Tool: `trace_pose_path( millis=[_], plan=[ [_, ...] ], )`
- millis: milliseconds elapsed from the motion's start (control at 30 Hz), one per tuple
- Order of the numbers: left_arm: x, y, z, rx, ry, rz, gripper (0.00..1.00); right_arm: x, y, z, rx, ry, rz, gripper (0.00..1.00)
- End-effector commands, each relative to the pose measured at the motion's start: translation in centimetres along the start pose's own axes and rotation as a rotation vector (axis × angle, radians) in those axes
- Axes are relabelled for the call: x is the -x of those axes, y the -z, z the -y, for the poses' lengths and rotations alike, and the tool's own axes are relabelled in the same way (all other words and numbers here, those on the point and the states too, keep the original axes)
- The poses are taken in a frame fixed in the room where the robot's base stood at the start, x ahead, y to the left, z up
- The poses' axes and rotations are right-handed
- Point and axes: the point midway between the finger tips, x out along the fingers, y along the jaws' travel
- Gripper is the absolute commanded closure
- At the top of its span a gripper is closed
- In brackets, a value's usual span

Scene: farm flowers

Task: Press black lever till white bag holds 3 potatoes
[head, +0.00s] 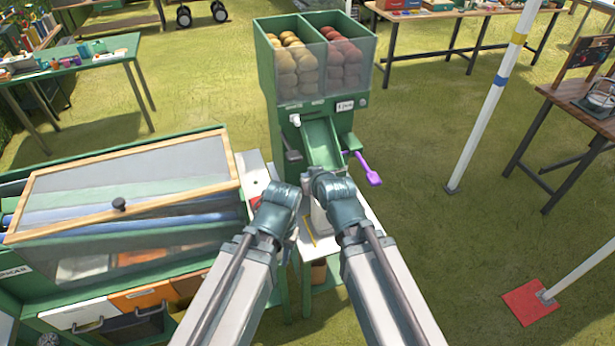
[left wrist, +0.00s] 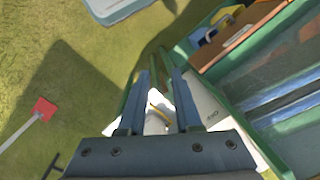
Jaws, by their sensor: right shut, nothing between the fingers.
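A green dispenser (head: 272,108) holds yellow-brown potatoes (head: 292,58) in its left bin and reddish ones (head: 344,62) in its right bin. A dark lever (head: 291,153) sticks out left of its green chute (head: 322,143); a purple lever (head: 366,170) is on the right. A whitish shape, perhaps the white bag (head: 320,218), shows partly below the chute between my arms; its contents are hidden. My left gripper (head: 284,190) is below the dark lever, and in the left wrist view (left wrist: 160,78) its fingers are apart and empty. My right gripper (head: 322,180) is shut at the chute's lower end.
A green cabinet with a wood-framed clear lid (head: 130,188) stands at left, close to my left arm. A white pole (head: 487,105) and a red-based pole (head: 530,302) stand at right. Tables stand at the back and right. Grass between them is open.

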Motion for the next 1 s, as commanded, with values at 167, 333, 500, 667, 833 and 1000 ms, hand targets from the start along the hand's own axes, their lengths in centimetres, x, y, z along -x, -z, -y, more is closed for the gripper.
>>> trace_pose_path(
  millis=[167, 333, 500, 667, 833, 1000],
  plan=[
    [0.00, 0.01, 0.00, 0.000, 0.000, 0.000, 0.98, -0.01, 0.01, 0.00, 0.000, 0.000, 0.000, 1.00],
    [0.00, 0.01, 0.00, 0.000, 0.000, 0.000, 1.00, 0.00, 0.01, 0.00, 0.000, 0.000, 0.000, 1.00],
    [0.00, 0.01, 0.00, 0.000, 0.000, 0.000, 1.00, 0.00, 0.01, 0.00, 0.000, 0.000, 0.000, 1.00],
    [0.00, 0.00, 0.00, 0.000, 0.000, 0.000, 1.00, 0.00, 0.01, 0.00, 0.000, 0.000, 0.000, 1.00],
    [0.00, 0.01, 0.00, 0.000, 0.000, 0.000, 1.00, 0.00, 0.01, 0.00, 0.000, 0.000, 0.000, 1.00],
    [0.00, 0.01, 0.00, 0.000, 0.000, 0.000, 1.00, 0.00, 0.01, 0.00, 0.000, 0.000, 0.000, 1.00]
  ],
)
